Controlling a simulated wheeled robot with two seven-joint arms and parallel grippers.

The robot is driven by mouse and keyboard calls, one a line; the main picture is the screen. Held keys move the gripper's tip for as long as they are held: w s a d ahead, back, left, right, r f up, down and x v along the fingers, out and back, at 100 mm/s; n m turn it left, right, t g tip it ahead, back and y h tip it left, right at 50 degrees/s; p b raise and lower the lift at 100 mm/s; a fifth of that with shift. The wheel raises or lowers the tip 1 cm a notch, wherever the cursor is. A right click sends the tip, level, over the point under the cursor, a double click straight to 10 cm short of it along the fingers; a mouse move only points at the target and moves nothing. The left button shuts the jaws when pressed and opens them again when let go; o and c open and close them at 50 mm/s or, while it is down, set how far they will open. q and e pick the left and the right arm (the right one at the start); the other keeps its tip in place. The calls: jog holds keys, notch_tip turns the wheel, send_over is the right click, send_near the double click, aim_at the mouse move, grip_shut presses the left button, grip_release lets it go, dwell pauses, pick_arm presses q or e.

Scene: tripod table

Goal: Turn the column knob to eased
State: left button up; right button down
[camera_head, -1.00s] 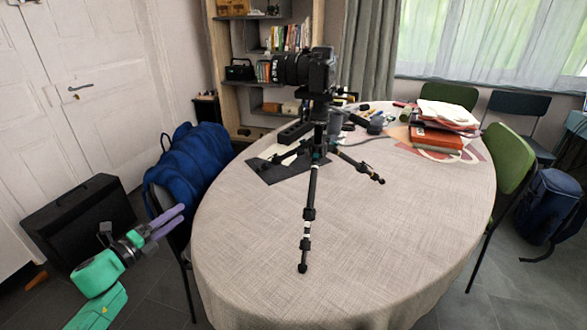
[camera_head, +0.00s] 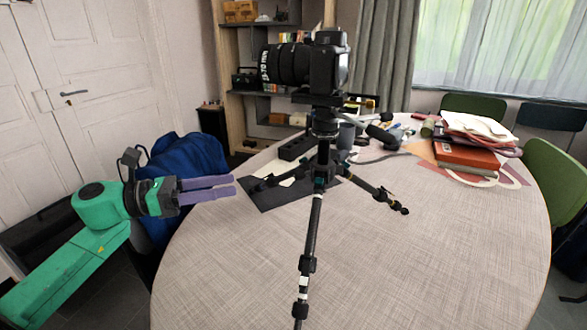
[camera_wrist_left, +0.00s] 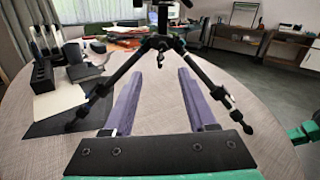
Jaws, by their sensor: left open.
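A black camera (camera_head: 328,62) with a long lens sits on top of a black tripod (camera_head: 317,215) that stands on the table (camera_head: 400,270). The tripod's column (camera_head: 322,150) is below the head; I cannot make out the knob on it. My left gripper (camera_head: 234,186) is open and empty, left of the tripod at the table's left edge, its purple fingers pointing toward the column. My right gripper is not in view.
A dark mat (camera_head: 270,196) lies under the tripod's left side. Red books and papers (camera_head: 465,155) lie at the back right. Small dark items clutter the table behind the tripod. A blue jacket (camera_head: 190,160) hangs on a chair at left. The front right of the table is clear.

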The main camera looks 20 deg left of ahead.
aim_at(295, 173)
pick_arm(q)
jog(key=p+x, duration=0.1)
jog(key=x, duration=0.3)
jog(key=p+x, duration=0.1)
jog(key=x, duration=0.3)
jog(key=p+x, duration=0.2)
jog(key=x, duration=0.2)
jog(key=shift+s+d+r, duration=0.1)
jog(key=shift+d+r, duration=0.2)
jog(key=shift+d, duration=0.2)
jog(key=shift+d+f, duration=0.25)
jog(key=shift+d, duration=0.1)
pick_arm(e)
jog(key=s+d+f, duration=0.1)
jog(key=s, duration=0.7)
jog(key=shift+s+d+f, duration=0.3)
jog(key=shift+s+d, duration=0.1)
pick_arm(q)
jog(key=shift+c, duration=0.4)
grip_shut()
